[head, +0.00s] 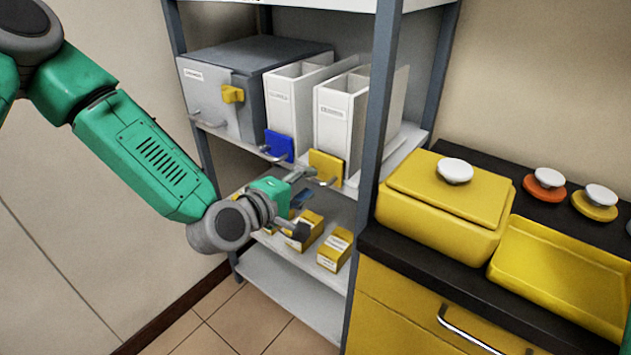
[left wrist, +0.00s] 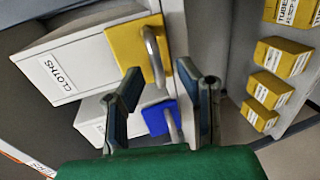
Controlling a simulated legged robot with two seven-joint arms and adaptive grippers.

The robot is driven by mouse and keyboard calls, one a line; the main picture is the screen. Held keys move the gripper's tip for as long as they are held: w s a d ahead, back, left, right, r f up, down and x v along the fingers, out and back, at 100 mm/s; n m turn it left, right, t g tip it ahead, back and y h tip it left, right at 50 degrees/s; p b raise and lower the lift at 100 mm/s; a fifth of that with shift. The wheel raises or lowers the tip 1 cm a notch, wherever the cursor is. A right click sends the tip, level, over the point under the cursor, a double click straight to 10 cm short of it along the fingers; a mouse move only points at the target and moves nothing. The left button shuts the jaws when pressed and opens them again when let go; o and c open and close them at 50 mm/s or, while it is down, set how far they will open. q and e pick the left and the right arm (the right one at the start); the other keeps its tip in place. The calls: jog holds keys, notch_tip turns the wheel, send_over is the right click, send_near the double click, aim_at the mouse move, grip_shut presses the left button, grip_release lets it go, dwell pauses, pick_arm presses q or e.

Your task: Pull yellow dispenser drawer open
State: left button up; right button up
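The yellow dispenser drawer front (head: 326,167) is at the base of the nearer white dispenser (head: 340,118) on the shelf, with a metal handle (head: 321,181). In the left wrist view the yellow front (left wrist: 130,48) lies ahead, beside a CLOTHS label, and its handle (left wrist: 154,56) shows between and beyond my fingertips. My left gripper (head: 302,203) is open and empty, just in front of and below the handle; its two fingers also show spread in the left wrist view (left wrist: 160,78). The drawer looks shut. My right gripper is out of view.
A blue drawer front (head: 280,145) with a handle is beside the yellow one. A grey cabinet (head: 225,90) stands further left. Yellow boxes (head: 334,250) sit on the shelf below. A shelf post (head: 378,110) and a dark counter (head: 400,250) with yellow containers are to the right.

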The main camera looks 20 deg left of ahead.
aim_at(317, 183)
pick_arm(q)
jog(key=shift+w+f, duration=0.2)
jog(key=shift+w, duration=0.3)
jog(key=shift+w+f, duration=0.15)
jog(key=shift+w, duration=0.35)
jog(key=shift+d+r, duration=0.2)
jog(key=shift+d, duration=1.1)
jog(key=c, duration=0.5)
grip_shut()
jog(key=shift+c, duration=0.9)
grip_release()
jog(key=shift+a+f, duration=0.1)
jog(key=shift+a, duration=0.8)
jog(key=o, duration=0.7)
jog(key=shift+a, duration=0.25)
jog(key=shift+c, duration=0.2)
jog(key=shift+a, duration=0.1)
jog(key=shift+d, duration=0.7)
jog(key=shift+s+d, duration=0.1)
jog(key=shift+s, duration=0.2)
jog(key=shift+a+v, duration=0.2)
jog(key=shift+v, duration=5.5)
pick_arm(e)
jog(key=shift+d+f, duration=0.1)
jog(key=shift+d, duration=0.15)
